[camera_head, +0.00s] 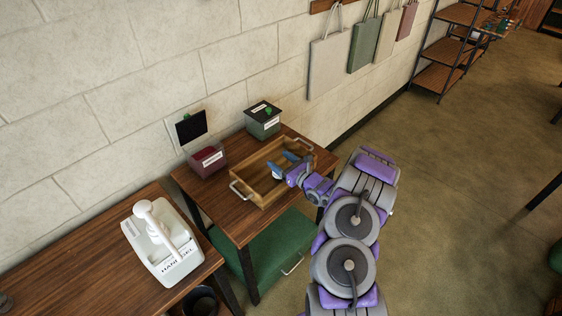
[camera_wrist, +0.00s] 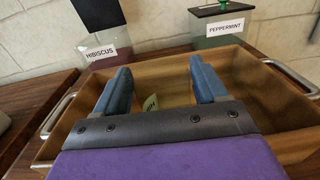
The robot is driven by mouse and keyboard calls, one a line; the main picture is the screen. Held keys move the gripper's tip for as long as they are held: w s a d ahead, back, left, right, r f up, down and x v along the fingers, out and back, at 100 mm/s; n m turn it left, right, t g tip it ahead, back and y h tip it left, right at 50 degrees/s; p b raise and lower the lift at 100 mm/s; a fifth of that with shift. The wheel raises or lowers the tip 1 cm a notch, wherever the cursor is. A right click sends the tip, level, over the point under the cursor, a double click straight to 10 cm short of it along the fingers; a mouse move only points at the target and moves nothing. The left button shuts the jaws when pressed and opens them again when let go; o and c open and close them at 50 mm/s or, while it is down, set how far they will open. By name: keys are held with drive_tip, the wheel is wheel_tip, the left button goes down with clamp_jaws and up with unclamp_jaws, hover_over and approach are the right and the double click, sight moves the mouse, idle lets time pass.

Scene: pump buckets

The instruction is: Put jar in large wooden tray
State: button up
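The large wooden tray (camera_head: 262,193) has metal handles at its ends and sits on the wooden table. It also fills much of the wrist view (camera_wrist: 262,84). My gripper (camera_head: 284,165) is over the tray, pointing down into it. In the wrist view its two blue fingers (camera_wrist: 160,76) are spread apart, with the tray floor visible between them. A small pale tag with dark lettering (camera_wrist: 151,103) shows low between the fingers, partly hidden by the gripper's bar. I cannot make out a whole jar; whether the tag belongs to one is unclear.
Behind the tray stand a box labelled HIBISCUS (camera_wrist: 102,45) with its dark lid raised and a green box labelled PEPPERMINT (camera_wrist: 218,32). A white pump container (camera_head: 163,243) stands on the left table. A green drawer or bin (camera_head: 275,250) is below the tray's table.

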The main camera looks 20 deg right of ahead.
drive_tip(key=shift+o, duration=1.4)
drive_tip(key=shift+d, duration=0.1)
